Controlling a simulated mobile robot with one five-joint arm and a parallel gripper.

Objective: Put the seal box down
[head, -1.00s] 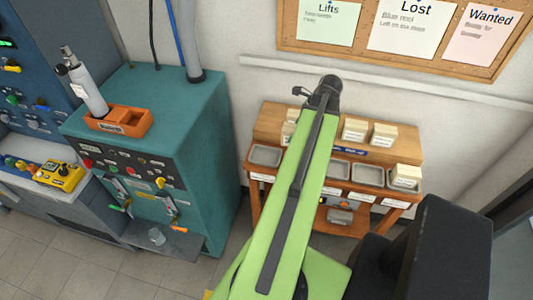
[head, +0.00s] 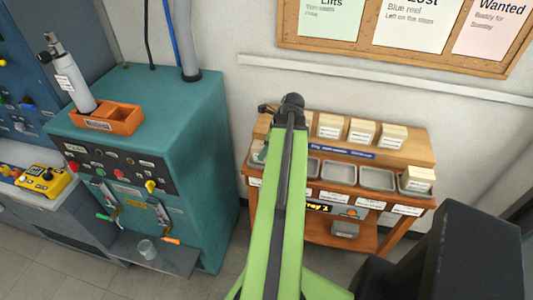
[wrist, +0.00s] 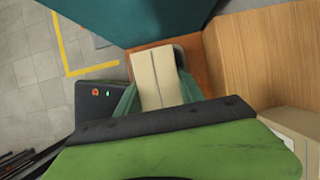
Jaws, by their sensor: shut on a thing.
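The seal box (wrist: 155,75) is a cream carton with a seam along its top, held between the two teal fingers of my gripper (wrist: 157,93) in the wrist view. Part of a grey tray (wrist: 181,56) shows just beside and behind the box, on the orange-brown bench. I cannot tell whether the box touches the tray. In the head view, my gripper (head: 261,151) is over the left end of the wooden bench (head: 310,228), largely hidden by my arm. The box is not clear there.
Several cream boxes (head: 362,132) stand on the raised back shelf. Grey trays (head: 377,179) line the front, and the rightmost holds a box (head: 417,180). A teal cabinet (head: 205,150) stands left of the bench, with floor between them. A wall rail (head: 390,83) runs above.

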